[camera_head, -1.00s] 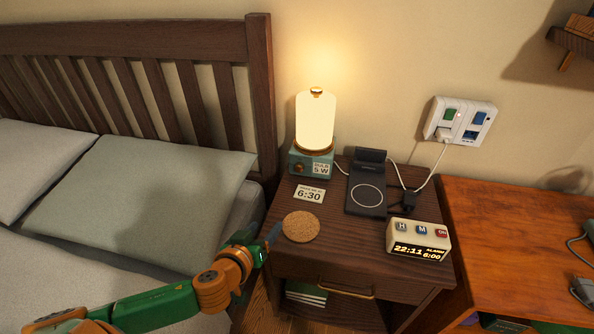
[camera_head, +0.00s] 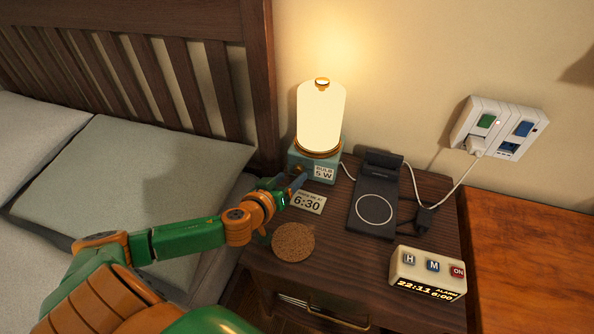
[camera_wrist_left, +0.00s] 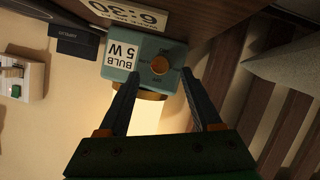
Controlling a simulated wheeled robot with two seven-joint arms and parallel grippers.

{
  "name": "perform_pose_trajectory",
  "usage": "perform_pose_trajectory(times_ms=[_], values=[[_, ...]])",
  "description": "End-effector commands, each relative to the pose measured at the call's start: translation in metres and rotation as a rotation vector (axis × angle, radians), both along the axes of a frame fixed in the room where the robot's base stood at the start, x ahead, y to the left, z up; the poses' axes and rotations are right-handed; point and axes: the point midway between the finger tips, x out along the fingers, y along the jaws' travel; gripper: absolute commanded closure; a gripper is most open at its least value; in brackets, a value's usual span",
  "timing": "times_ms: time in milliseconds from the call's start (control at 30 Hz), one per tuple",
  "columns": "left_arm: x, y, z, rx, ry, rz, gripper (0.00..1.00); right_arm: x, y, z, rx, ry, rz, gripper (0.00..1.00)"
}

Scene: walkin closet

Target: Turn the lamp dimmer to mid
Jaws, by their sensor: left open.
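The lamp (camera_head: 320,120) stands lit at the back left of the nightstand, with a glowing white shade on a teal base (camera_head: 325,161). The base carries a "BULB 5 W" label. Its round orange dimmer knob (camera_wrist_left: 160,66) shows in the left wrist view with small markings around it, too small to read surely. My left gripper (camera_head: 292,186) is at the front of the base, its fingers hiding most of the knob in the head view. In the left wrist view my left gripper (camera_wrist_left: 165,82) is open, its fingertips apart on either side of the knob. My right gripper is not in view.
A "6:30" card (camera_head: 307,200), a cork coaster (camera_head: 293,242), a black charging stand (camera_head: 373,207) and an alarm clock (camera_head: 428,272) reading 22:11 sit on the nightstand (camera_head: 340,262). The bed's pillow (camera_head: 130,180) is at left. A wall socket (camera_head: 498,127) is at right.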

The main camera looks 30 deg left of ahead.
Motion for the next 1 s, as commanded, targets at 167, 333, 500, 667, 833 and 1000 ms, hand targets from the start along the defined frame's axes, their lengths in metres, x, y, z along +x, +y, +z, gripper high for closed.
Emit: perform_pose_trajectory(times_ms=[167,333,500,667,833,1000], values=[[0.025,0.002,-0.01,0.0,-0.002,0.001,0.34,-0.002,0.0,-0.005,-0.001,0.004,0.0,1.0],[0.033,0.003,-0.012,0.001,-0.001,0.0,0.34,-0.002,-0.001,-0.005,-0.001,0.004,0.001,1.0],[0.033,0.003,-0.012,0.001,0.0,0.0,0.34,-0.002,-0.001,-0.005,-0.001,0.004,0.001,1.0],[0.033,0.003,-0.012,0.001,0.0,0.0,0.69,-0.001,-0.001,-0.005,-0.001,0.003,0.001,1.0],[0.032,0.003,-0.012,0.001,0.0,0.0,1.0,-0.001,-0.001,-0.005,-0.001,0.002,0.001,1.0],[0.032,0.003,-0.012,0.007,0.002,-0.001,1.0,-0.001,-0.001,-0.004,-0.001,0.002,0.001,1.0]])
